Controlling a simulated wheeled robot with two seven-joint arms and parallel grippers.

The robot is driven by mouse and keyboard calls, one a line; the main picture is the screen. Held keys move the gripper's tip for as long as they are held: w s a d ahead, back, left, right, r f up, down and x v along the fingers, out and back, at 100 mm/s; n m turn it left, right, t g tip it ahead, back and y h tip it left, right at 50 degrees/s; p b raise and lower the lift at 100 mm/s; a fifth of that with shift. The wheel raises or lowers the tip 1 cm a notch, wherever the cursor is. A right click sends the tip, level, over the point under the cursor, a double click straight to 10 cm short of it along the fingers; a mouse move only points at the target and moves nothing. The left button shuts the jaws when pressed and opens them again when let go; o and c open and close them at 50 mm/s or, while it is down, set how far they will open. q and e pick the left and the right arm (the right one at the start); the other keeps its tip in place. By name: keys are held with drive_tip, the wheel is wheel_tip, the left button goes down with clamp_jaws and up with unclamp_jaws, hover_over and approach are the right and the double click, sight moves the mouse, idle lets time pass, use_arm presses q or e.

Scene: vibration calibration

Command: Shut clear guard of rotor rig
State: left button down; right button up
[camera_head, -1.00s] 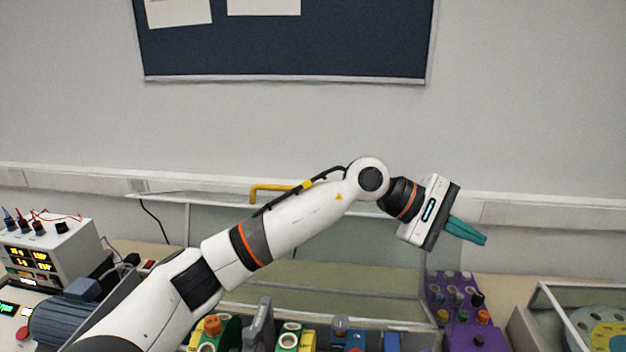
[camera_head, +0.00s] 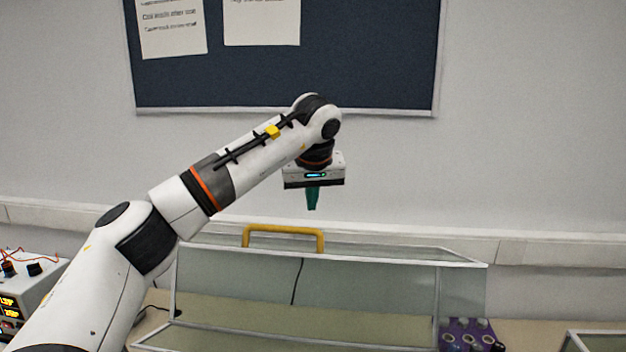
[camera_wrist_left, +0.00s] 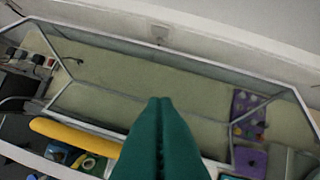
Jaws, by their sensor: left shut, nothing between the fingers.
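The clear guard (camera_head: 375,285) of the rotor rig is a see-through panelled cover with a pale metal frame. It stands raised, with its yellow handle (camera_head: 283,230) along the upper edge. My left gripper (camera_head: 312,207) is shut and empty, with teal fingers pointing down. In the head view its tips appear just above the right end of the handle, apart from it. In the left wrist view the closed fingers (camera_wrist_left: 160,102) lie to the right of the yellow handle (camera_wrist_left: 75,138). My right gripper is not in view. The rig's rotor parts are below the head view.
A purple block with knobs (camera_head: 468,335) is at the lower right, near a second framed case (camera_head: 595,341). A white instrument box with lit displays (camera_head: 30,290) is at the left. The wall and a dark notice board (camera_head: 350,60) are behind.

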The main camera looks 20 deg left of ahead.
sight(314, 250)
use_arm(q)
drive_tip(key=p+x, duration=0.1)
drive_tip(key=x, duration=0.1)
drive_tip(key=shift+f, duration=0.35)
drive_tip(key=s+d, duration=0.2)
drive_tip(key=s, duration=0.1)
drive_tip(key=shift+f+p, duration=0.15)
drive_tip(key=shift+p, duration=0.2)
drive_tip(key=shift+s+f, duration=0.1)
